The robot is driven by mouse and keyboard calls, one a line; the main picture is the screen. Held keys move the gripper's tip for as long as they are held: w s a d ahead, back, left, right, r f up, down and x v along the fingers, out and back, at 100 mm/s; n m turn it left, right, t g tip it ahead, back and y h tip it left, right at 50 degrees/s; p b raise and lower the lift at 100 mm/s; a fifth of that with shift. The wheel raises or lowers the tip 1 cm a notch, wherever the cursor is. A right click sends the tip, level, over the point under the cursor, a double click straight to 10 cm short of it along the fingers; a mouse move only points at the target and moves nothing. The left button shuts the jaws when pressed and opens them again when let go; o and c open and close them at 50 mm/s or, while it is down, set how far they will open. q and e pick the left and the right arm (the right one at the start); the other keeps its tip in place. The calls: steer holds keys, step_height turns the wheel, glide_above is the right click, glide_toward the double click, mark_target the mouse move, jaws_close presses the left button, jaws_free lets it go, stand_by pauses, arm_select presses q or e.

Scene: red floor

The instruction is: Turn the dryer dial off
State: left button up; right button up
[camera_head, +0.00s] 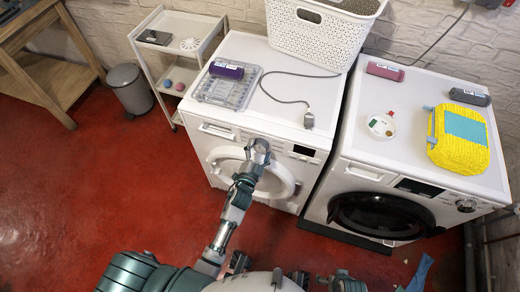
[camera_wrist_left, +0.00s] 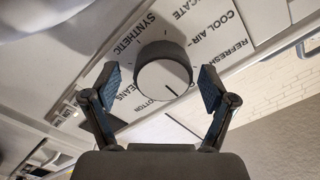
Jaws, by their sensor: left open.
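The dryer dial (camera_wrist_left: 162,72) is a round knob with a dark rim and a pale face in the left wrist view. A short dark line on its face points to the lower right. Printed labels such as SYNTHETIC, COTTON and COOL AIR surround it. My left gripper (camera_wrist_left: 158,86) is open, one finger on each side of the dial, with a visible gap on both sides. In the head view my left gripper (camera_head: 258,150) is at the front panel of the left white machine (camera_head: 225,150) and hides the dial. My right gripper is not in view.
A second white machine (camera_head: 370,160) with a dark round door stands to the right. A white basket (camera_head: 315,35), a clear case (camera_head: 225,90) and a cable (camera_head: 285,100) are on the left machine. A yellow bag (camera_head: 460,140) sits on the right one. Red floor is clear at left.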

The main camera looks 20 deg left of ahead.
arm_select(q)
steer(key=s, duration=1.2)
steer(key=shift+a, duration=0.2)
steer(key=shift+f, duration=0.15)
steer(key=s+a+f+n+g+p, duration=0.25)
steer(key=s+f+g, duration=0.4)
steer(key=f, duration=0.65)
steer(key=s+a+f+n+g+p, duration=0.1)
steer(key=s+f+n+g+p, duration=0.3)
steer(key=s+f, duration=0.6)
steer(key=s+a+f+g, duration=0.1)
steer(key=s+f+g, duration=0.4)
steer(key=s+f, duration=0.3)
steer(key=shift+s+a+f+g+p, duration=0.2)
steer(key=shift+s+a+g+p, duration=0.2)
steer(key=shift+s, duration=0.55)
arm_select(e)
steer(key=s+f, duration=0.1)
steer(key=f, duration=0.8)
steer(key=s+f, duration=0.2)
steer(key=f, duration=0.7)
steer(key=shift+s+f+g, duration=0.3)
arm_select(q)
steer(key=shift+n, duration=0.25)
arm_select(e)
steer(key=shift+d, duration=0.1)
